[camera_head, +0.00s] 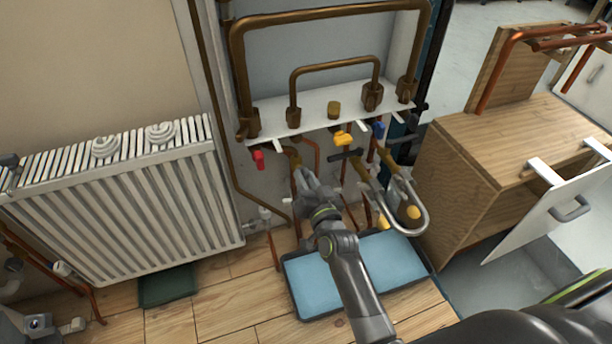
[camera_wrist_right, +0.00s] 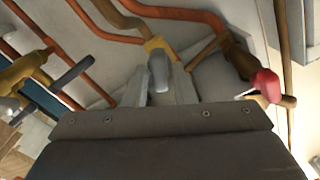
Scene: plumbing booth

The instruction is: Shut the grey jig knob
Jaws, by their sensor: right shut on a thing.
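My right gripper (camera_head: 304,180) reaches up to the pipework under the white shelf. In the right wrist view its two pale fingers (camera_wrist_right: 160,86) are shut on the grey jig knob (camera_wrist_right: 159,68). The knob is a small rounded grey piece, on a brass-coloured valve body (camera_wrist_right: 157,45) joined to copper pipe. Its lower part is hidden between the fingers. In the head view the gripper covers the knob, and I cannot make it out there. My left gripper is not in view.
A red handle (camera_head: 258,159) is close to the gripper's left; it also shows in the wrist view (camera_wrist_right: 265,86). A yellow handle (camera_head: 343,139), a dark bar handle (camera_head: 346,154) and a grey looped pipe (camera_head: 408,190) are to the right. A radiator (camera_head: 120,200) stands left.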

